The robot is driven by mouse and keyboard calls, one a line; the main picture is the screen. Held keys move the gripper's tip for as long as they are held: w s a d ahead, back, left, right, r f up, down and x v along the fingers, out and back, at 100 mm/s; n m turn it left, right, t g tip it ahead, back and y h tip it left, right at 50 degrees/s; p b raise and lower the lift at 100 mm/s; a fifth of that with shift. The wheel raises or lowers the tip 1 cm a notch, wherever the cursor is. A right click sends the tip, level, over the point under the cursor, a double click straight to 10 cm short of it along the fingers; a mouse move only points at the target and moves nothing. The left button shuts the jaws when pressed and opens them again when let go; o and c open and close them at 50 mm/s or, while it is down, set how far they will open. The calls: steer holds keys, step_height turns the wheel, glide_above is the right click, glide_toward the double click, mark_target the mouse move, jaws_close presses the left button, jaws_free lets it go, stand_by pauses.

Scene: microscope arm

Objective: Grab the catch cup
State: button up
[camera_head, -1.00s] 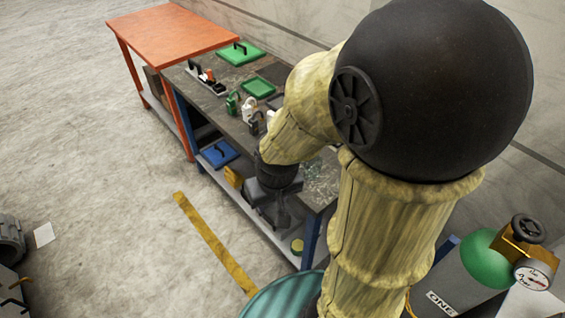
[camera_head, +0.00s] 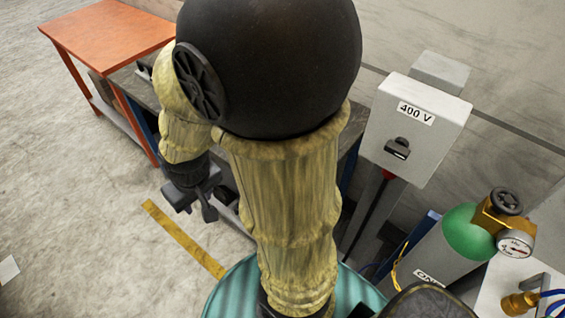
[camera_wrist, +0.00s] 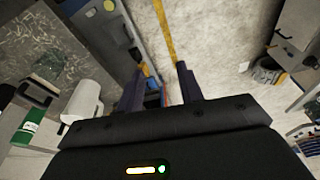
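I cannot make out a catch cup for certain in either view. My gripper (camera_head: 205,200) hangs beside the workbench, below the padded arm, in the head view. In the wrist view its two dark fingers (camera_wrist: 160,82) stand apart, and I see nothing held between them. A white rounded object (camera_wrist: 82,100) lies left of the fingers in the wrist view, with a green and white item (camera_wrist: 30,127) farther left. What the white object is, I cannot tell. My arm hides most of the workbench top in the head view.
An orange table (camera_head: 105,38) stands at the back left. A grey 400 V box (camera_head: 415,130) is at the right. Below it stands a green-topped gas cylinder (camera_head: 468,235) with a gauge. A yellow floor stripe (camera_head: 185,240) crosses open floor at the left.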

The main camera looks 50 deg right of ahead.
steer(key=o, duration=0.4)
steer(key=shift+s, duration=0.15)
steer(key=shift+c, duration=0.2)
steer(key=o, duration=0.3)
steer(key=shift+f, duration=0.25)
steer(key=shift+o, duration=1.3)
step_height(320, 180, down, 6)
steer(key=d+n+g+h+b, duration=0.1)
steer(key=d+n+g+h, duration=0.1)
steer(key=n+g, duration=0.1)
steer(key=shift+w+d+f+g, duration=0.25)
steer(key=shift+d+g, duration=0.15)
steer(key=shift+g, duration=0.1)
steer(key=w+d+f+n+g+h+b, duration=0.2)
steer(key=w+d+f+n+h, duration=0.2)
steer(key=d+h, duration=0.3)
steer(key=w+d+f+n+g+h+b, duration=0.1)
steer(key=w+d+f+n+h, duration=0.3)
steer(key=d+f+n+h, duration=0.2)
steer(key=shift+w+d+f+n+g+h+b, duration=0.35)
steer(key=shift+d+n+h, duration=0.45)
steer(key=shift+h, duration=0.3)
steer(key=shift+s, duration=0.1)
steer(key=p+x, duration=0.3)
steer(key=x, duration=0.9)
steer(key=shift+r, duration=0.1)
